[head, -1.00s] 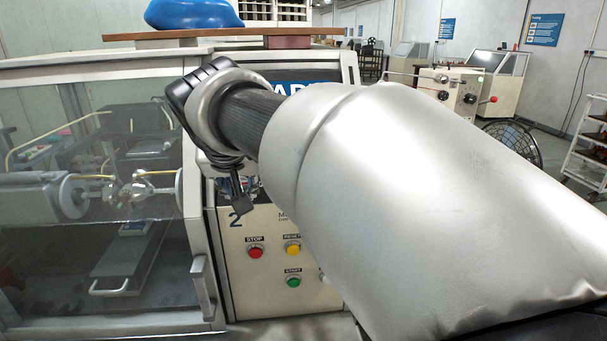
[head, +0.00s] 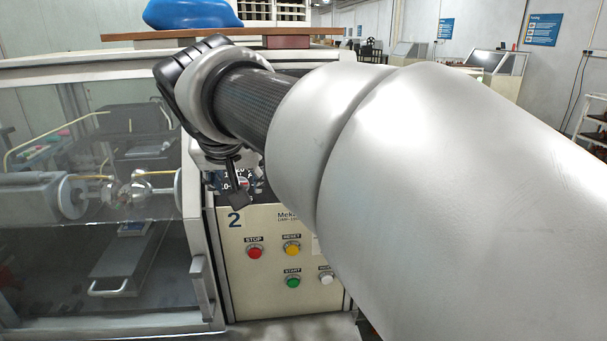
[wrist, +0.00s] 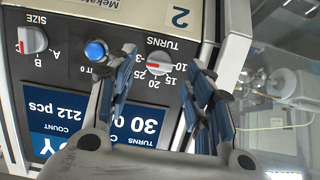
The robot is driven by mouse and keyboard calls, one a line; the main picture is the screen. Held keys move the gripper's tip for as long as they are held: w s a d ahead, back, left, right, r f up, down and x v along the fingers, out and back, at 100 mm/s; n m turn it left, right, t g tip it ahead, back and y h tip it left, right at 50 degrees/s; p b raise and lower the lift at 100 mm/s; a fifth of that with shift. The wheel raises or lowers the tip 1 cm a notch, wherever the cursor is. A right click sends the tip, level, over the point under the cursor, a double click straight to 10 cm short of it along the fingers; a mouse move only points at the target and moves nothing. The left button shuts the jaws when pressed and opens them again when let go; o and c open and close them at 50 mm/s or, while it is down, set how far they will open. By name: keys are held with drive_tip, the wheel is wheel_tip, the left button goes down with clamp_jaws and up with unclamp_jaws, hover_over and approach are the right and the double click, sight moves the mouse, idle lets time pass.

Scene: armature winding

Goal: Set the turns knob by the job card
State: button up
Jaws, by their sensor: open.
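The turns knob (wrist: 159,63), a light round dial with a red mark, sits on the machine's dark panel, upside down in the wrist view. Numbers including 10, 15 and 20 ring it; I cannot surely read which the mark points at. My gripper (wrist: 163,58) is open, one finger to each side of the knob in the picture; contact cannot be told. In the head view my gripper (head: 236,188) is in front of the panel and partly hides the dial. A blue display (wrist: 140,124) shows 30 above TURNS, partly covered by a finger. No job card is clearly readable.
A blue button (wrist: 96,50) and the size knob (wrist: 32,40) are left of the turns knob in the wrist view. Below the panel are a red stop button (head: 254,251), yellow reset (head: 292,248), green start (head: 293,281) and a white button (head: 326,278). A glazed guard (head: 90,260) stands left.

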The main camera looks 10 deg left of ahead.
drive_tip(key=v, duration=0.9)
